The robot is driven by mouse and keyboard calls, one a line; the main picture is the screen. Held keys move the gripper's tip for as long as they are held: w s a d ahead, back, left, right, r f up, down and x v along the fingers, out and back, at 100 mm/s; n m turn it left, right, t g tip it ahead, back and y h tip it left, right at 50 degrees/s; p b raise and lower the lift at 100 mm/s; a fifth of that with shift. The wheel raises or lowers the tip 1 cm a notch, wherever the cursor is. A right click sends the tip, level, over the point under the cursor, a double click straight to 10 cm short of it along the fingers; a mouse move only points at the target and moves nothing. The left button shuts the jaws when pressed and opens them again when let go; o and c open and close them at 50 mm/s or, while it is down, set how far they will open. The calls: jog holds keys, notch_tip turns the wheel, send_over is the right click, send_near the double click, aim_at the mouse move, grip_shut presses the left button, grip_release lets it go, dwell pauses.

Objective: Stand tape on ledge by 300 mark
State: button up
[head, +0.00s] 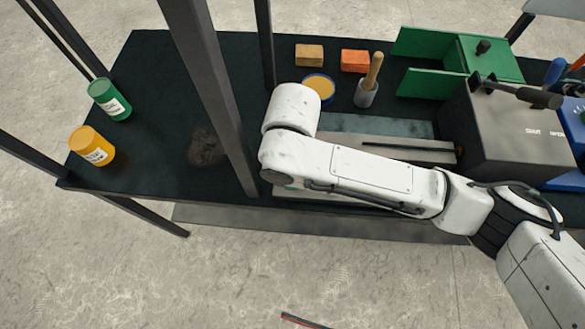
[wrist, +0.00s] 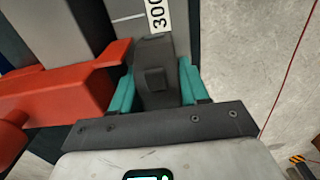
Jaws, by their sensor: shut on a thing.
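My gripper (wrist: 158,92) has teal finger pads on both sides of a dark grey block-like body with a raised clip, which I take to be the tape (wrist: 154,62). It is shut on the tape. A white label reading 300 (wrist: 158,14) lies just beyond the tape's far end in the wrist view, on a grey surface. Whether the tape touches that surface cannot be told. In the head view my white arm covers the gripper, the tape and the mark. The ledge cannot be made out for sure.
A red-orange part (wrist: 65,95) lies close left of the gripper. The dark bench (head: 150,75) carries a green can (head: 108,100), a yellow can (head: 92,146), a grey machine (head: 510,125) and a green open box (head: 430,84). Dark upright posts (head: 208,85) stand beside my arm.

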jog(key=shift+f, duration=0.15)
jog(key=o, duration=1)
jog(key=shift+c, duration=0.2)
notch_tip(320, 180, up, 12)
jog(key=shift+r, duration=0.15)
